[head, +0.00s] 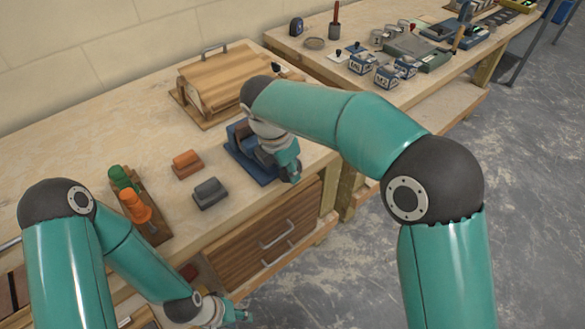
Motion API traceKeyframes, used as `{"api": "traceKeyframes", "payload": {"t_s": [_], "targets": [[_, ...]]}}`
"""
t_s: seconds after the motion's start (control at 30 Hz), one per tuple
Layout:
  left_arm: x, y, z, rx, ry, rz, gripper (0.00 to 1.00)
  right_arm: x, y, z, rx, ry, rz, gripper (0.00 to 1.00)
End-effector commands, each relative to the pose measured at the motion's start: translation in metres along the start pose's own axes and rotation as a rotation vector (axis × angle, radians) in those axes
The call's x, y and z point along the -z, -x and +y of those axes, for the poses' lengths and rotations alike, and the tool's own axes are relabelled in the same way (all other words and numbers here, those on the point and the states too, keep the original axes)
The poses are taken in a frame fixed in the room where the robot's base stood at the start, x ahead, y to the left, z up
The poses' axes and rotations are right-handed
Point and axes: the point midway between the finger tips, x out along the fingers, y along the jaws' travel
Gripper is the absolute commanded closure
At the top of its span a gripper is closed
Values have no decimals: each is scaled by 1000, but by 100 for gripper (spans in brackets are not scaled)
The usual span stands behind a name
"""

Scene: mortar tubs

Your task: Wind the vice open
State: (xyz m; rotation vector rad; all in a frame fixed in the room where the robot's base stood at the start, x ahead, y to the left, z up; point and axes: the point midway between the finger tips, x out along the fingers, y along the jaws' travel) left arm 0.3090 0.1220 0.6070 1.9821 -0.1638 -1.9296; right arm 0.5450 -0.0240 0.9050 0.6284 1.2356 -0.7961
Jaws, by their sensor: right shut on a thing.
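The blue vice (243,168) stands on the wooden workbench near its front edge, partly covered by my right arm and gripper. My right gripper (289,172) is at the front of the vice, shut on its handle. The handle itself is almost wholly hidden by the gripper, and the gap between the jaws cannot be made out. My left gripper (236,316) hangs low in front of the bench, well away from the vice. It is too small and turned away to tell whether it is open.
An orange block (187,163) and a grey block (210,193) lie left of the vice. A rack (155,230) holds green- and orange-handled tools. A wooden bread-bin-like box (225,80) stands behind. Drawers (265,235) are below. A second bench (350,85) holds tubs and tools.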

Motion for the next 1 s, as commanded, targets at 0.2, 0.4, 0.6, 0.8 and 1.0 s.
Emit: {"api": "traceKeyframes", "payload": {"t_s": [0.2, 0.4, 0.6, 0.8, 1.0], "targets": [[0, 0, 0, 0, 0, 0, 60, 2, 0, 2, -8, 0, 4, 52], [0, 0, 0, 0, 0, 0, 60, 2, 0, 2, -5, 1, 3, 51], [0, 0, 0, 0, 0, 0, 60, 1, 4, 2, -4, 0, 2, 51], [0, 0, 0, 0, 0, 0, 60, 1, 29, 2, -8, 1, 2, 51], [0, 0, 0, 0, 0, 0, 60, 1, 70, 3, -10, 0, 3, 51]]}}
